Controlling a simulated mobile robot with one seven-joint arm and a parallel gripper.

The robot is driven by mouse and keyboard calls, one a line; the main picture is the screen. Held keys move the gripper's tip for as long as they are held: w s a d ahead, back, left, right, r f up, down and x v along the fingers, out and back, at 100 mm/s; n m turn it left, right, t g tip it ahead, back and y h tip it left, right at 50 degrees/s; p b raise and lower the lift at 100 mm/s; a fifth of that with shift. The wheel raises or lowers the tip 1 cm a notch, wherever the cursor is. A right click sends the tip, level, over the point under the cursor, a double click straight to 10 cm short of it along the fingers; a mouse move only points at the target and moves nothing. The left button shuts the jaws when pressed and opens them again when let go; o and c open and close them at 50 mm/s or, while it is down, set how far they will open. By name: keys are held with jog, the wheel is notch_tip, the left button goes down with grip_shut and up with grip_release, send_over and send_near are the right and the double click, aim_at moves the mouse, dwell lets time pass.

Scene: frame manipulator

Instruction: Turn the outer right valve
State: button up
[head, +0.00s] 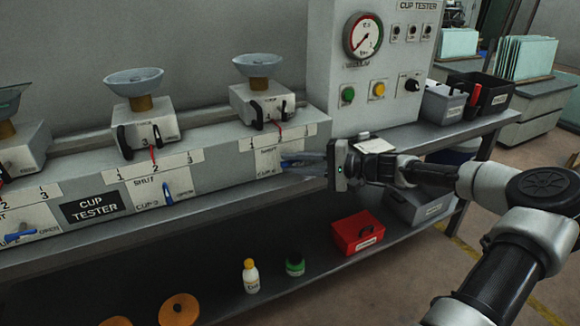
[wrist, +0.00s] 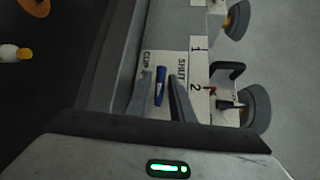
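The outer right valve has a blue handle (wrist: 160,86) on a pale panel (head: 265,160) marked SHUT and CUP at the right end of the grey bench unit. My gripper (head: 300,161) is in front of this panel, reaching in from the right. In the wrist view the two grey fingers of my gripper (wrist: 160,92) stand apart, one on each side of the blue handle, with gaps visible. I cannot tell how deep the handle sits between them. In the head view the fingers partly hide the handle.
Other valves with blue handles (head: 167,193) (head: 20,236) are further left. Cup stands with grey bowls (head: 133,82) (head: 257,66) sit above. A control cabinet (head: 385,60) with a gauge stands behind my gripper. A red box (head: 357,233) and bottles (head: 251,276) are on the lower shelf.

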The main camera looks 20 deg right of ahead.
jog(key=shift+w+a, duration=0.4)
grip_shut()
